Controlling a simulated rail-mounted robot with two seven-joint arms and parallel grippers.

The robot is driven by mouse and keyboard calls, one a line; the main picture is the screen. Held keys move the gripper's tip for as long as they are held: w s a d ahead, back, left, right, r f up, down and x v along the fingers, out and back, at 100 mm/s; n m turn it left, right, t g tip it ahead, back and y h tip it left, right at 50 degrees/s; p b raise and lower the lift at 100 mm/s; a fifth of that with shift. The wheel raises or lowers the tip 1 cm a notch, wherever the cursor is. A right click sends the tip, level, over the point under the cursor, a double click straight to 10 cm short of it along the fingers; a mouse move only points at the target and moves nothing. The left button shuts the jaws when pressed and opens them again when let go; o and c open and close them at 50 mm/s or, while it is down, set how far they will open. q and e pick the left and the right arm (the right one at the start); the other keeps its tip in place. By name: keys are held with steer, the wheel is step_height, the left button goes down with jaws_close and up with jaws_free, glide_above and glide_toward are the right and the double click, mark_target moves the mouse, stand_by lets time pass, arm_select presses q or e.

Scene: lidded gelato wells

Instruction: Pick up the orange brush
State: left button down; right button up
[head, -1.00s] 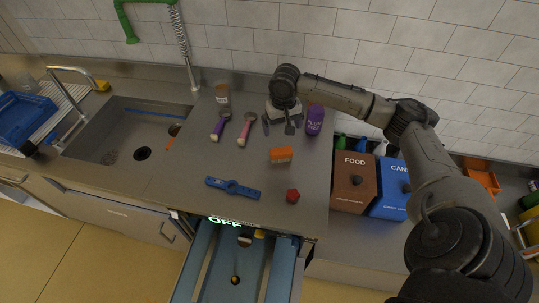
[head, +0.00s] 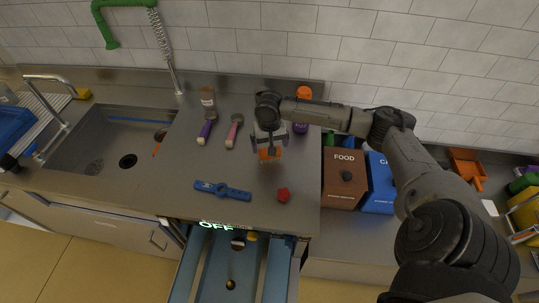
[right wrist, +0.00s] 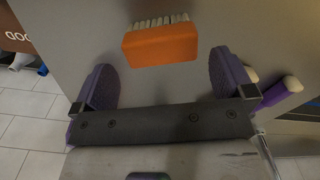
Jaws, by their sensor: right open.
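The orange brush (head: 269,154) is a small block with pale bristles, on the steel counter right of its middle. In the right wrist view the brush (right wrist: 160,46) lies just beyond the fingertips, its bristles toward the top of the picture. My right gripper (head: 269,146) is over the brush in the head view and partly covers it. In the right wrist view the right gripper (right wrist: 163,78) is open, with purple finger pads either side of the brush's line and nothing between them. My left gripper is not in view.
A pink-handled tool (head: 233,132) and a purple-handled tool (head: 206,129) lie left of the brush. A blue strap-like object (head: 222,190) and a red piece (head: 283,195) lie nearer the front. An open drawer (head: 186,268) is below.

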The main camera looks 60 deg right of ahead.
step_height(320, 180, down, 5)
steer(key=shift+b, duration=0.45)
steer(key=c, duration=0.8)
steer(key=shift+r, duration=0.1)
